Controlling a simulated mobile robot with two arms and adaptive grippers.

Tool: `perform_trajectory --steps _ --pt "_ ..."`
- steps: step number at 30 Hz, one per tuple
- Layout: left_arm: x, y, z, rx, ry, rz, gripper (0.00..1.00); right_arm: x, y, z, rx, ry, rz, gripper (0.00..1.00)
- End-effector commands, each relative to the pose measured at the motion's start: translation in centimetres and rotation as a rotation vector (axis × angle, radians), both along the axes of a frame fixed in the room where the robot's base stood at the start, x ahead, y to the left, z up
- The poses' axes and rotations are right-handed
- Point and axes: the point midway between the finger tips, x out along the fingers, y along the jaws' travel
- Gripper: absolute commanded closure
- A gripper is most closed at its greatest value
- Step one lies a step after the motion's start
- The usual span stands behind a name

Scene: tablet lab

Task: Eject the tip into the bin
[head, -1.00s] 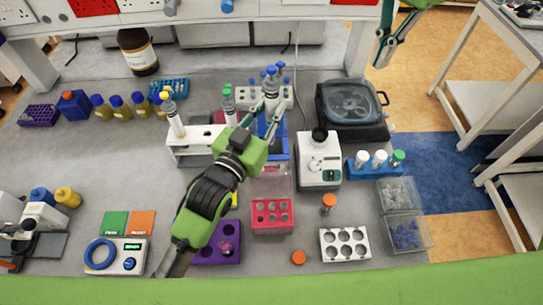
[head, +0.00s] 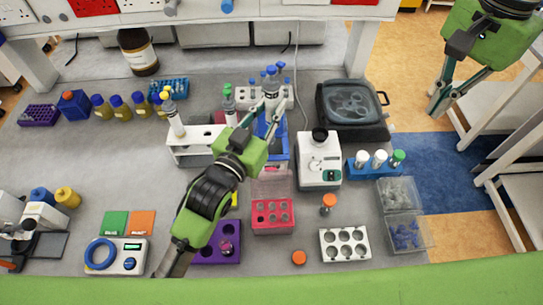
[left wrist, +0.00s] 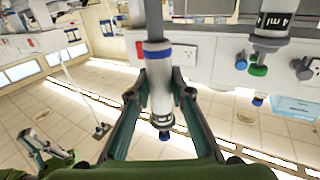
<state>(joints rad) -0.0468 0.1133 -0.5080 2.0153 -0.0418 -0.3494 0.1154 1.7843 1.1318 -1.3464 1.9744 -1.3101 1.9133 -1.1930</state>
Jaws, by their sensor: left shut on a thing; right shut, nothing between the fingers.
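My left gripper (head: 272,108) is shut on a white pipette with a blue top (head: 270,82). The pipette is upright in the head view. It also shows between the fingers in the left wrist view (left wrist: 160,85). A blue open container (head: 283,150), which looks like the bin, stands on the bench just below and behind the gripper. The gripper and arm hide part of it. I cannot make out a tip on the pipette. My right gripper (head: 442,104) is shut and empty, off the bench's right side.
A white rack (head: 190,158) with pipettes stands left of my left gripper. A white device with a black top (head: 319,172) stands close on the right. A pink tube rack (head: 273,222) is in front. The bench's left middle is clear.

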Motion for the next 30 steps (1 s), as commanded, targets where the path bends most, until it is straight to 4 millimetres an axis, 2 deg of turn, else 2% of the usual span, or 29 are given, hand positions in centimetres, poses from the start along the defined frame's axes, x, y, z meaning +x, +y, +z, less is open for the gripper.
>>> perform_trajectory --steps 8,15,17,20,30 --pt "0.0 0.0 0.1 0.000 -0.001 0.000 1.00 0.0 0.0 0.1 0.000 0.000 0.000 1.00" --pt "0.0 0.0 2.3 -0.001 -0.002 0.000 1.00 0.0 0.0 2.3 0.000 -0.001 0.000 1.00" --pt "0.0 0.0 2.5 -0.002 -0.004 0.000 1.00 0.0 0.0 1.5 0.000 0.000 0.000 1.00" --pt "0.0 0.0 3.1 -0.001 -0.003 0.000 1.00 0.0 0.0 1.5 0.000 0.000 0.000 1.00" --pt "0.0 0.0 3.1 0.000 -0.001 0.000 1.00 0.0 0.0 1.5 0.000 0.000 0.000 1.00"
